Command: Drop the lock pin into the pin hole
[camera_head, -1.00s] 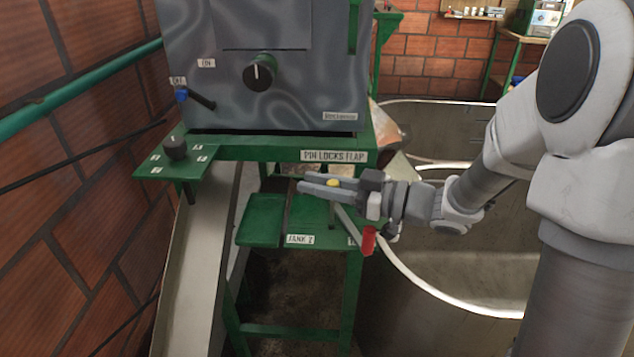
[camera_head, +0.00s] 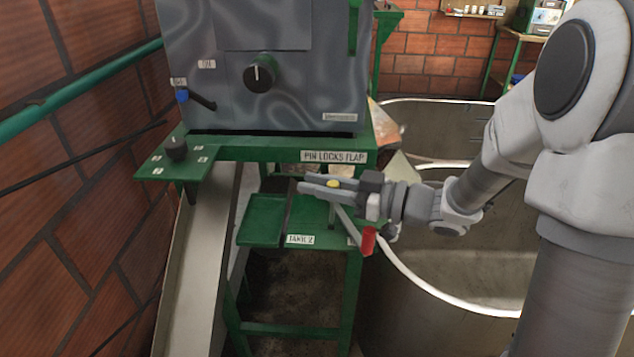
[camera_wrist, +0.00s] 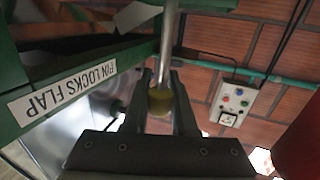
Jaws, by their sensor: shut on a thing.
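The lock pin has a yellow knob (camera_head: 333,183) and a thin metal shaft that hangs down in the head view. My gripper (camera_head: 318,185) is shut on it, level, just below the PIN LOCKS FLAP sign (camera_head: 334,157). In the wrist view the yellow knob (camera_wrist: 160,101) sits between the two fingers of my gripper (camera_wrist: 162,88), and the shaft (camera_wrist: 169,45) runs toward the top edge. The pin's lower end is not clear, and I cannot make out the pin hole. A lever with a red handle (camera_head: 368,241) slants below my gripper.
The grey machine (camera_head: 262,70) stands on a green frame just behind my gripper. A green panel (camera_head: 262,219) lies left of the TANK 2 label (camera_head: 300,240). A metal chute (camera_head: 197,270) runs down at left. A large tank (camera_head: 440,300) fills the right side.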

